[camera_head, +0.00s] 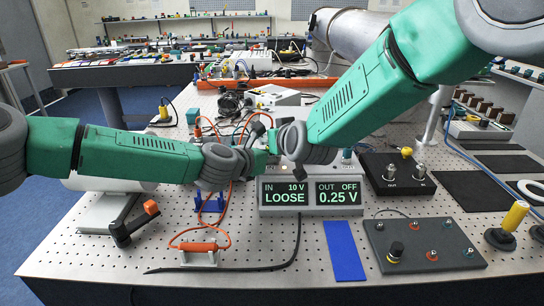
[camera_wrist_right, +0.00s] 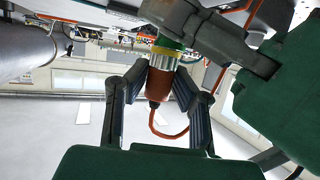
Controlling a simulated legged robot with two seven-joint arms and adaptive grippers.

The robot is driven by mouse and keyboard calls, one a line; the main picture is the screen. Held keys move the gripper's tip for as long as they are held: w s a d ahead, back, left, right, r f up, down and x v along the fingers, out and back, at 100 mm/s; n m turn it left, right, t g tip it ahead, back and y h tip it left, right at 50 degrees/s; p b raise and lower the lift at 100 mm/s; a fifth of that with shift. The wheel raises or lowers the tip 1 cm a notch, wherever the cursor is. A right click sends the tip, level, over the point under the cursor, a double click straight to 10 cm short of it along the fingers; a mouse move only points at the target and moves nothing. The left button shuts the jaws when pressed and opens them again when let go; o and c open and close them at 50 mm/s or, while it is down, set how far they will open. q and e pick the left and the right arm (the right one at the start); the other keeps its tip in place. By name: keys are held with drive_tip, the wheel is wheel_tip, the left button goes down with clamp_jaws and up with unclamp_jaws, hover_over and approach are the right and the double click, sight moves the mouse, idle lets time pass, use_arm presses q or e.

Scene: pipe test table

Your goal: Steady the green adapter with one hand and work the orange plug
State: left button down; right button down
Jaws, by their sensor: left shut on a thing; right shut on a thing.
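The orange plug (camera_wrist_right: 161,85) shows in the right wrist view with a ribbed silver collar above it and an orange cable looping below. My right gripper (camera_wrist_right: 160,76) is shut on the plug, one finger on each side. The green adapter (camera_wrist_right: 170,45) shows as a small green band above the collar, mostly hidden. My left gripper (camera_wrist_right: 178,30) is shut on the adapter from above. In the head view my left gripper (camera_head: 262,160) meets my right gripper (camera_head: 292,165) just behind the meter; the plug and adapter are largely hidden there.
The meter (camera_head: 311,196) reads IN 10 V LOOSE and OUT OFF 0.25 V. A second orange connector (camera_head: 197,247) lies on a white holder, with cables nearby. A blue strip (camera_head: 345,250), a grey panel (camera_head: 424,245) and a black box (camera_head: 398,173) stand on the perforated table (camera_head: 300,280).

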drive_tip(key=shift+w+n+g+y, duration=0.15)
drive_tip(key=shift+n+g+y, duration=0.25)
drive_tip(key=shift+n+y, duration=0.45)
drive_tip(key=shift+n+g+y, duration=0.5)
drive_tip(key=shift+n+y, duration=0.35)
drive_tip(key=shift+y, duration=0.1)
drive_tip(key=shift+r, duration=0.2)
drive_tip(key=shift+r, duration=1.2)
drive_tip(key=shift+r, duration=3.05)
